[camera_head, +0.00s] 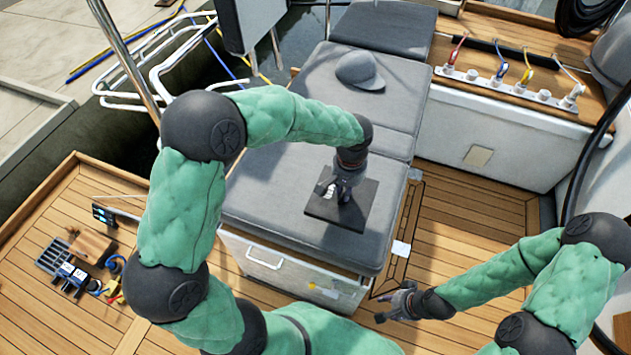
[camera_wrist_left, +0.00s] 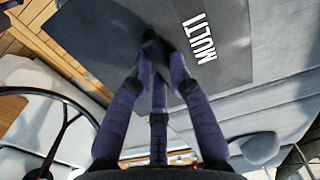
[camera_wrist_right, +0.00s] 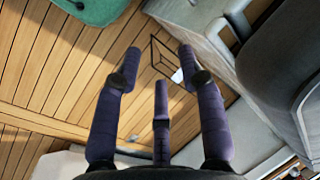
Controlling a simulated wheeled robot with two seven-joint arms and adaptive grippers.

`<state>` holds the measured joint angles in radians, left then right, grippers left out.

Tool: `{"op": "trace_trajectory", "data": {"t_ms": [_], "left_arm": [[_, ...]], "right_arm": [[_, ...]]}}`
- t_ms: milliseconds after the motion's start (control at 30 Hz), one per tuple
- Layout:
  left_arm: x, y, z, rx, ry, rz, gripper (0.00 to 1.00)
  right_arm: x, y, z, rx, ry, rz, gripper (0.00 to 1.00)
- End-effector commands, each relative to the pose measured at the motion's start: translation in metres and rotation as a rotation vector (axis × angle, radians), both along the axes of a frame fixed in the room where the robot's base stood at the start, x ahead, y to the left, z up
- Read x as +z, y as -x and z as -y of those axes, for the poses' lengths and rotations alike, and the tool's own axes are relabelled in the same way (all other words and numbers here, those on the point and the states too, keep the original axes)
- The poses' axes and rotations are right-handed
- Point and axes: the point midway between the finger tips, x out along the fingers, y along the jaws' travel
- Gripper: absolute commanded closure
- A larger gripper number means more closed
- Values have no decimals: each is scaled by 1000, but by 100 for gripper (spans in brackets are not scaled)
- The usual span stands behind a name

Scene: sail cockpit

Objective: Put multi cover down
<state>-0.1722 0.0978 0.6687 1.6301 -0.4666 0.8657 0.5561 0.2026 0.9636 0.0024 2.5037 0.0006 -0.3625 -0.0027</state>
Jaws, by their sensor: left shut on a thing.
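The multi cover (camera_head: 360,209) is a dark grey square panel with white lettering. It lies on or just above the grey seat cushion near its front edge; I cannot tell whether it touches. In the left wrist view the cover (camera_wrist_left: 110,35) shows the word "MULTI". My left gripper (camera_head: 341,191) is over the cover and shut on it, with its fingers (camera_wrist_left: 158,60) close together on a dark part. My right gripper (camera_head: 388,309) hangs low over the wooden floor at the right. In the right wrist view its fingers (camera_wrist_right: 160,70) are spread apart and empty.
A grey cap (camera_head: 360,71) lies on the cushion (camera_head: 265,190) farther back. Coloured plugs (camera_head: 502,70) line a white strip at the back right. A wooden block (camera_head: 90,246) and a dark blue device (camera_head: 70,277) sit at the left. The wooden floor (camera_head: 470,210) right of the cushion is mostly clear.

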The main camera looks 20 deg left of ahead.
Motion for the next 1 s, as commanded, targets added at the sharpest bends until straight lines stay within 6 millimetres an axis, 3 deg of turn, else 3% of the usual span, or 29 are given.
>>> {"op": "trace_trajectory", "data": {"t_ms": [300, 500, 867, 1000], "left_arm": [[-34, -21, -66, 7, 1, 0, 100], [-67, -29, -91, 4, 0, -2, 100], [-87, -35, -108, 2, 0, 0, 100], [-108, -35, -111, 1, 1, -2, 100]], "right_arm": [[-22, 0, 0, 0, 0, 0, 60], [-35, 0, 0, 0, 0, 0, 60], [-43, 0, 0, 0, 0, 0, 60], [-55, 0, 0, 0, 0, 1, 60]]}}
